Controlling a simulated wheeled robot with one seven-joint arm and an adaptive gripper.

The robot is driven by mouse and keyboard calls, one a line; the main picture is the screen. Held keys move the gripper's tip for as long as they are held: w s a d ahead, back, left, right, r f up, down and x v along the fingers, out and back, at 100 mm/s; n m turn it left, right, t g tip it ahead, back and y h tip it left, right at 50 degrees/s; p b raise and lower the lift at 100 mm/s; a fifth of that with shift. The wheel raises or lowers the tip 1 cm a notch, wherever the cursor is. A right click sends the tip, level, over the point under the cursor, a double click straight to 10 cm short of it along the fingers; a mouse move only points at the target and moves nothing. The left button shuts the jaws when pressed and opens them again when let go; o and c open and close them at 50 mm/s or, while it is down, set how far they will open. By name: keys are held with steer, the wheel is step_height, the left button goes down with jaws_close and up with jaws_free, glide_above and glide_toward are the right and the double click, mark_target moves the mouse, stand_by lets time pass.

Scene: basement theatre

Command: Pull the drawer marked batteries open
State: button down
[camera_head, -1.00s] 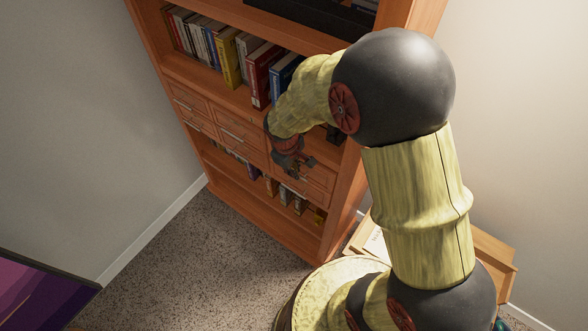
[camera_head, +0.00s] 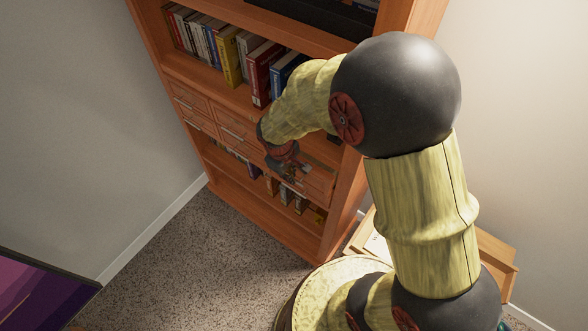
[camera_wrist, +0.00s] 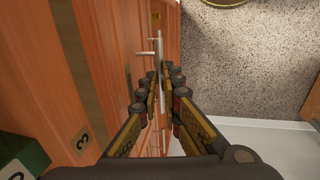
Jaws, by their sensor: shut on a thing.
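The bookcase's lower right drawer (camera_head: 317,187) stands part way out, its front forward of the shelf frame. I cannot read any batteries label on it. My gripper (camera_head: 285,174) is at this drawer's front, shut on its thin metal bar handle. In the wrist view my gripper's two fingers (camera_wrist: 163,90) close around the handle (camera_wrist: 161,72), and the wooden drawer fronts fill the left side. The fingers hide part of the handle and the drawer front.
Other closed drawers with bar handles (camera_head: 231,134) sit to the left. Books (camera_head: 229,60) stand on the shelf above, and more objects below. A wooden piece (camera_head: 492,262) stands at right behind my arm. The carpet (camera_head: 190,260) in front of the bookcase is clear.

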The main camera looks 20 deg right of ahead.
steer(key=s+a, duration=0.5)
steer(key=a, duration=0.2)
steer(key=shift+a+b, duration=0.3)
steer(key=shift+b, duration=0.15)
steer(key=c, duration=2.6)
jaws_free()
steer(key=shift+s, duration=0.25)
steer(key=o, duration=0.3)
steer(key=shift+f, duration=0.1)
steer(key=shift+o, duration=1.7)
steer(key=shift+w, duration=0.1)
step_height(320, 180, up, 12)
steer(key=s+a, duration=0.1)
steer(key=a, duration=0.1)
steer(key=shift+s+f, duration=0.15)
